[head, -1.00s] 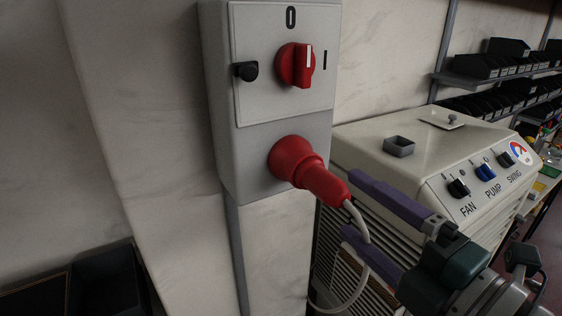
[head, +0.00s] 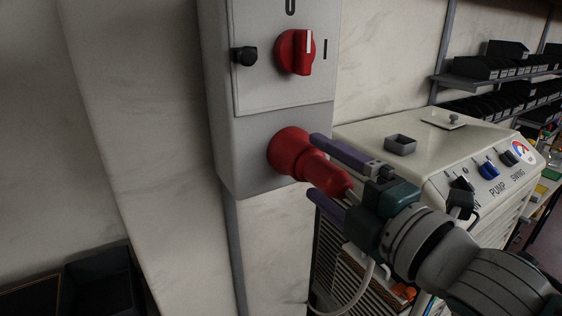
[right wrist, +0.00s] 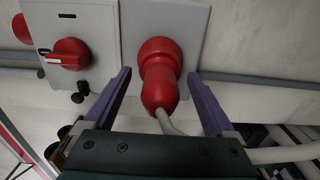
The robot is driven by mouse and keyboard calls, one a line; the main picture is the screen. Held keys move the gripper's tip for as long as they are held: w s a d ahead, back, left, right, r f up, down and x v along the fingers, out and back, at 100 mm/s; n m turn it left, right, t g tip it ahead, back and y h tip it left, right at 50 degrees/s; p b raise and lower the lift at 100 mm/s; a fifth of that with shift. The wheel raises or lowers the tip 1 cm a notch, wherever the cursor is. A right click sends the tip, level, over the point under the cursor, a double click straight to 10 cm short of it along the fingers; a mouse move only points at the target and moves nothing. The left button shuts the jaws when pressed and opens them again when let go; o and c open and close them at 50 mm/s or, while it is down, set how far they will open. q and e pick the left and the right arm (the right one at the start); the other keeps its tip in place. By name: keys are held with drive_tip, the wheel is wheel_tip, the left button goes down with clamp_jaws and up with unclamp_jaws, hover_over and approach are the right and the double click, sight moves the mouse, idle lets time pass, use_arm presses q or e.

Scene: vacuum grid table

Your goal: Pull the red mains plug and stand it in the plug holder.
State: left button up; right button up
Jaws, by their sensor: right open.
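The red mains plug (head: 312,166) sits in the lower part of the grey switch box (head: 262,120) on the wall, its cable coming out of its back end. It also shows in the right wrist view (right wrist: 159,78). My right gripper (head: 318,166) is open, its two purple fingers on either side of the plug's rear body. In the right wrist view gaps show between the fingers and the plug. The plug holder may be the small square grey socket (head: 400,145) on top of the beige machine; I cannot be sure. My left gripper is not in view.
The beige machine (head: 450,150) with knobs stands to the right. Shelves of black bins (head: 490,66) stand behind it. A dark crate (head: 100,283) is at lower left.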

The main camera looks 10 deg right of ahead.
sight(347, 191)
idle(0.7)
drive_tip(key=shift+c, duration=0.2)
clamp_jaws()
idle(0.5)
drive_tip(key=shift+p+v, duration=0.35)
drive_tip(key=shift+v, duration=0.5)
drive_tip(key=shift+p+v, duration=0.75)
drive_tip(key=shift+v, duration=1.45)
